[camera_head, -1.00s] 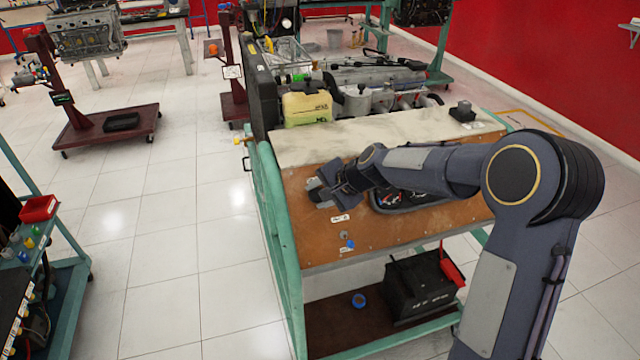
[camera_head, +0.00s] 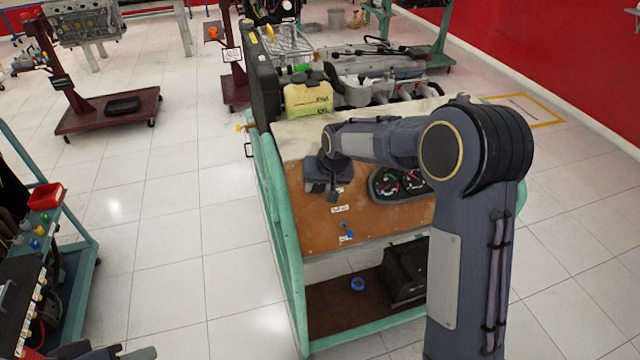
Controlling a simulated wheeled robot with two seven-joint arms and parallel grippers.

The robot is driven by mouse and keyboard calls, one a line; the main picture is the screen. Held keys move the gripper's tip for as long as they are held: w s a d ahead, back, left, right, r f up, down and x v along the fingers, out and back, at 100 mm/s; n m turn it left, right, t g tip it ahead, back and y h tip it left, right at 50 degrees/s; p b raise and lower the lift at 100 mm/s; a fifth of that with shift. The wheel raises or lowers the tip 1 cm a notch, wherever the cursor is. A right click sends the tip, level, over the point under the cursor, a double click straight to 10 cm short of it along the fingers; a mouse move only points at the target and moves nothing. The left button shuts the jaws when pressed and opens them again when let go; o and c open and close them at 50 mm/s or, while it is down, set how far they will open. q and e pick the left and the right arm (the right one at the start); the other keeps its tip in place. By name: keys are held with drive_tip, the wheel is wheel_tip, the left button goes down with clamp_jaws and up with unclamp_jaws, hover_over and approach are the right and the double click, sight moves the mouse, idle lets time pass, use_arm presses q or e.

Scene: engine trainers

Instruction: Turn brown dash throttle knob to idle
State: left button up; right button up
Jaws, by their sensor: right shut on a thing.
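The brown dash panel (camera_head: 385,222) slopes on the front of the green-framed engine trainer. My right gripper (camera_head: 328,190) is at the panel's upper left part, left of the gauge cluster (camera_head: 400,182). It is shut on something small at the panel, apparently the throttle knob. The gripper hides the knob, so its turn angle cannot be read. A white label (camera_head: 340,209) shows just below the gripper. A blue key-like piece (camera_head: 349,234) sits lower on the panel. Grey parts at the bottom left edge look like my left gripper (camera_head: 110,352), mostly cut off.
A yellowish tank (camera_head: 308,98) and the engine stand behind the panel. A black battery (camera_head: 405,272) and a blue ring (camera_head: 357,283) are on the lower shelf (camera_head: 335,318). A cart with a red tray (camera_head: 45,196) stands at the left. The tiled floor between is clear.

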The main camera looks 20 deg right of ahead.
drive_tip(key=shift+n+h, duration=0.6)
drive_tip(key=shift+n, duration=0.6)
drive_tip(key=o, duration=1)
drive_tip(key=b+v, duration=0.1)
drive_tip(key=v, duration=0.6)
drive_tip(key=shift+s+a+r+b, duration=0.1)
drive_tip(key=shift+r+b, duration=0.25)
drive_tip(key=shift+r, duration=0.1)
drive_tip(key=shift+s, duration=0.1)
